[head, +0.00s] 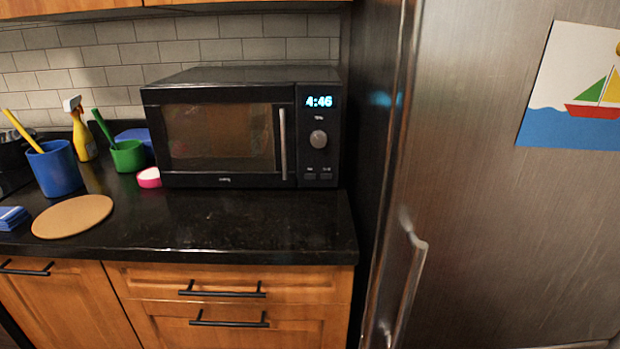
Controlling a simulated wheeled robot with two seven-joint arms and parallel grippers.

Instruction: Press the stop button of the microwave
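A black microwave (224,128) stands on the dark counter against the tiled wall, with its door shut. Its control panel (319,140) is on the right side of its front, with a lit clock reading 4:46 and a round knob (318,139). Two small buttons sit below the knob, a left one (310,177) and a right one (326,176). Their labels are too small to read, so I cannot tell which is stop. A vertical handle (283,144) is left of the panel. Neither of my grippers is in view.
A steel fridge (490,220) with a protruding handle (413,275) stands right of the counter. A blue cup (54,169), green cup (128,156), yellow spray bottle (83,138), pink-rimmed item (149,178) and round board (73,216) are on the left. The counter (240,225) before the microwave is clear.

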